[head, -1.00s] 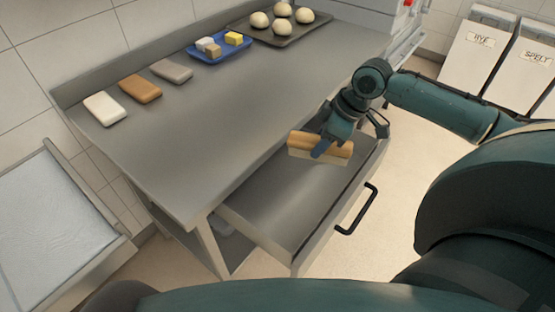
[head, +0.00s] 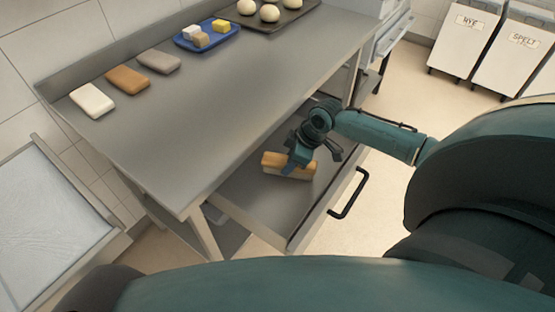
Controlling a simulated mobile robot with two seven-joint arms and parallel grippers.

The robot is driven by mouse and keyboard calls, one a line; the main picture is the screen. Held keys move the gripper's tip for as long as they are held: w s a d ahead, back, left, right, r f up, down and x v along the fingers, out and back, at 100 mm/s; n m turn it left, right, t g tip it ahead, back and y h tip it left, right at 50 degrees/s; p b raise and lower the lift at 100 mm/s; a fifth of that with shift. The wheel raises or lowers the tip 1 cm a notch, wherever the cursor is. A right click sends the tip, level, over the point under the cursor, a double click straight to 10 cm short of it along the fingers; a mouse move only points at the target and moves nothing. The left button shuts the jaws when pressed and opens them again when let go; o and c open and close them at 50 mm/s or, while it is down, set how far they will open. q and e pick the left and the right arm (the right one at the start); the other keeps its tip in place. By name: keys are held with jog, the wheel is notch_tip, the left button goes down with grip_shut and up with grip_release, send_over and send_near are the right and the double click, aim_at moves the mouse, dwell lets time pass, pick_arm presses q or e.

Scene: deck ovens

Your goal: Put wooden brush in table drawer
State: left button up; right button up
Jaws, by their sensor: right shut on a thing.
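The wooden brush (head: 272,161) has a tan wooden back and a pale bristle side. My right gripper (head: 293,165) is shut on it and holds it inside the outline of the open table drawer. The brush is low over the drawer floor; I cannot tell whether it touches. The table drawer (head: 262,205) is pulled out from under the steel table and its visible floor is bare. Its black handle (head: 350,198) is on the front. My left gripper is not in view.
The steel table (head: 215,120) carries a white block (head: 92,101), a brown block (head: 127,79), a grey block (head: 159,61), a blue tray (head: 186,45) with small cubes, and a dark tray (head: 262,28) with dough balls. White bins (head: 465,38) stand at the back right.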

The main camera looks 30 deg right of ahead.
aim_at(280, 159)
jog(key=w+a, duration=0.1)
jog(key=w+a+f, duration=0.1)
jog(key=shift+w+a, duration=0.25)
jog(key=shift+a, duration=0.05)
jog(key=shift+f, duration=0.1)
jog(key=o, duration=1)
jog(key=shift+c, duration=0.2)
jog(key=p+v, duration=0.1)
jog(key=v, duration=1.1)
